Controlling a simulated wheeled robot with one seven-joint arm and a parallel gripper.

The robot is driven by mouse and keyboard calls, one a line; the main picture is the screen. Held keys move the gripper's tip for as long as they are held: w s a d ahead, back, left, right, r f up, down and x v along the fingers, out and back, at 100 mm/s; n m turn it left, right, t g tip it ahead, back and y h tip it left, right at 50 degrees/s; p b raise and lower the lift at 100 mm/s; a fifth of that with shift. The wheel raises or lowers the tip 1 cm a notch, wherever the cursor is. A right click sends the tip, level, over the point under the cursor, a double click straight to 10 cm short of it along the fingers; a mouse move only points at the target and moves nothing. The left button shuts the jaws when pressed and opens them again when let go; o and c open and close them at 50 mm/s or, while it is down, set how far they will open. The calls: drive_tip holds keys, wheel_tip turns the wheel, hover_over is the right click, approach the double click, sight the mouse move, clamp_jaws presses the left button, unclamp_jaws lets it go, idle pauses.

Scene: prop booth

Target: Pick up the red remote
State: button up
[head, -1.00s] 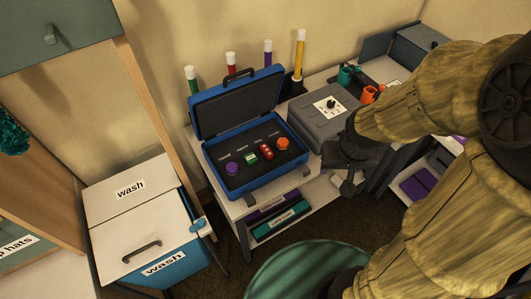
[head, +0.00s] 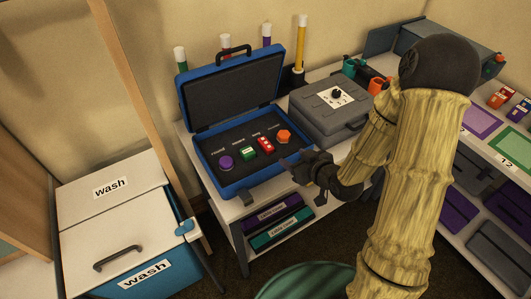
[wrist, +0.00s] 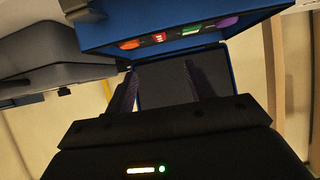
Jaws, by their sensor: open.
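The red remote (head: 266,145) lies in the dark insert of an open blue case (head: 238,192) on the white table. It sits between a green block (head: 249,153) and an orange knob-like piece (head: 284,136); a purple round piece (head: 226,161) is at the left end. My gripper (head: 296,163) is open and empty, just right of the case's front right edge and apart from the remote. In the wrist view the remote (wrist: 159,38) shows upside down near the top, beyond my open fingers (wrist: 162,85).
A closed grey case (head: 328,108) stands right of the blue case, close to my arm. The blue case's raised lid (head: 232,92) stands behind the insert. Colored tubes stand at the back. A white-lidded wash bin (head: 115,230) is at the left.

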drive_tip(key=shift+r, duration=0.1)
drive_tip(key=shift+w+a, duration=0.1)
drive_tip(key=p, duration=0.2)
approach(266, 143)
drive_tip(key=x, duration=0.3)
drive_tip(key=shift+w, duration=0.2)
drive_tip(key=shift+a, duration=0.1)
drive_tip(key=shift+p+x, duration=0.9)
drive_tip(key=shift+x, duration=1.75)
drive_tip(key=shift+s, duration=0.1)
drive_tip(key=c, duration=1.1)
